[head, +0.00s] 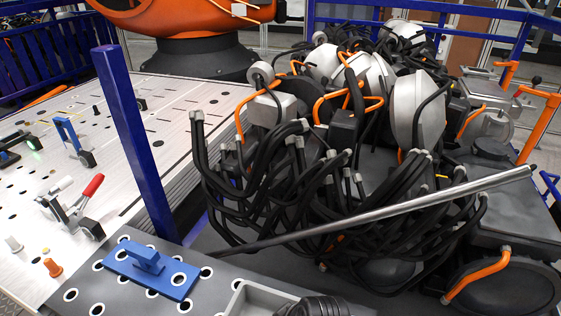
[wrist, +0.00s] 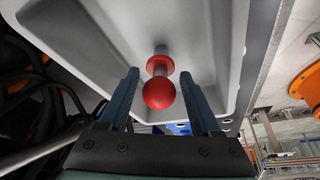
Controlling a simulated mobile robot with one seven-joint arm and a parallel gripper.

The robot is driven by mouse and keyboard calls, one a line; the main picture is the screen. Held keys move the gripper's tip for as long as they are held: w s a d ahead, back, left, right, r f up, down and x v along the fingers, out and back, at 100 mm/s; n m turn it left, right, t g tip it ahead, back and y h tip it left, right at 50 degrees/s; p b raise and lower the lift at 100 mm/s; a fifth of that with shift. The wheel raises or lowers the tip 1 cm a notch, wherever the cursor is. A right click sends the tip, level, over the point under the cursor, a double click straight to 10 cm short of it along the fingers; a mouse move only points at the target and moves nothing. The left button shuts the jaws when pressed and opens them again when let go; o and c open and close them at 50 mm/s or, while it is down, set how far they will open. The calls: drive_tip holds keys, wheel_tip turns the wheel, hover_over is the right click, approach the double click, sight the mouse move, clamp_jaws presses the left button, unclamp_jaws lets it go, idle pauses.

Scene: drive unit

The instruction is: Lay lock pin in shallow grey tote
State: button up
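The lock pin (wrist: 159,94) has a red ball knob, a red collar and a short grey shaft at its far end. In the wrist view it is against the inside of the shallow grey tote (wrist: 90,42); whether it touches the tote's floor is hard to tell. My gripper (wrist: 160,77) is open, with one dark finger on each side of the knob and a visible gap on both sides. In the head view the tote (head: 240,299) shows only in part at the bottom edge, and the pin cannot be seen there.
A blue handled plate (head: 150,268) lies on the grey holed surface left of the tote. A blue post (head: 130,140) rises behind it. A long metal bar (head: 400,212) and a mass of black cables (head: 270,180) stand just behind the tote.

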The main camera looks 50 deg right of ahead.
drive_tip(key=shift+o, duration=0.4)
drive_tip(key=shift+r, duration=0.1)
drive_tip(key=shift+r, duration=0.15)
drive_tip(key=v, duration=1.1)
drive_tip(key=shift+s+r, duration=0.15)
drive_tip(key=shift+r, duration=0.25)
